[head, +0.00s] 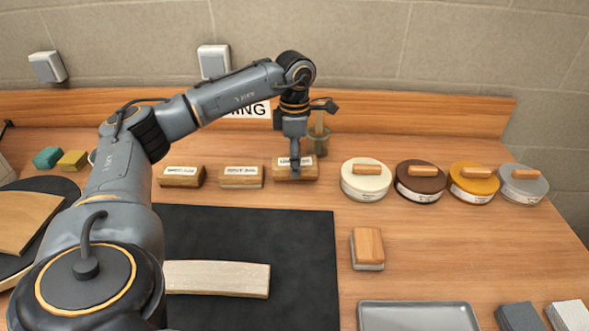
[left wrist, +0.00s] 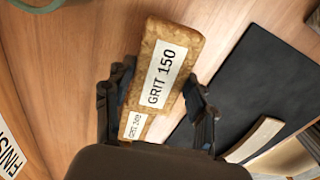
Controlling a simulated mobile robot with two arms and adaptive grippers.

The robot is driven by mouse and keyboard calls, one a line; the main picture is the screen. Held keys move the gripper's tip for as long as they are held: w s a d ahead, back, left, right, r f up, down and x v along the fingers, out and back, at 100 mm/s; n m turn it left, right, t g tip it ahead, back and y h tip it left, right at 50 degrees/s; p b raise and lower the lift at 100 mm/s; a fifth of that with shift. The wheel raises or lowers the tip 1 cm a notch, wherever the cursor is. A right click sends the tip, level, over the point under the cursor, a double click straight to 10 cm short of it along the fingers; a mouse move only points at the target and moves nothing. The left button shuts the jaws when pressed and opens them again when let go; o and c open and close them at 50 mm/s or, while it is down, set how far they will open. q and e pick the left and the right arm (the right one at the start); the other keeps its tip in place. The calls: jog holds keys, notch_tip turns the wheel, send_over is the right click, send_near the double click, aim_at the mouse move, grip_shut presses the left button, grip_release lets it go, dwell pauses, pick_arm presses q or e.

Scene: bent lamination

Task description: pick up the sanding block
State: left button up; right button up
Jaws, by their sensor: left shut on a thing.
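My left gripper (head: 295,160) has come down over the rightmost of three labelled cork-coloured blocks behind the black mat. In the left wrist view the fingers (left wrist: 160,92) are on either side of this block, the sanding block (left wrist: 172,62), whose white label reads GRIT 150. The gripper is shut on it. The block also shows in the head view (head: 307,171), partly hidden by the fingers. I cannot tell whether it is clear of the bench. A second labelled block (head: 241,178) stands to its left, and a third (head: 181,177) farther left. My right gripper is not in view.
A glass jar (head: 318,141) stands close behind the gripper. Several round tins, the first white (head: 366,181), line the right. A wood-topped block (head: 367,247), a grey tray (head: 418,318) and a pale wooden strip (head: 217,278) on the black mat (head: 260,232) lie in front.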

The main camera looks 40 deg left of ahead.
pick_arm(q)
jog(key=s+d+r+b, duration=0.1)
jog(key=s+d+r, duration=0.7)
jog(key=s, duration=0.3)
jog(key=shift+d+r, duration=0.35)
jog(key=shift+r, duration=0.5)
jog(key=shift+w, duration=0.1)
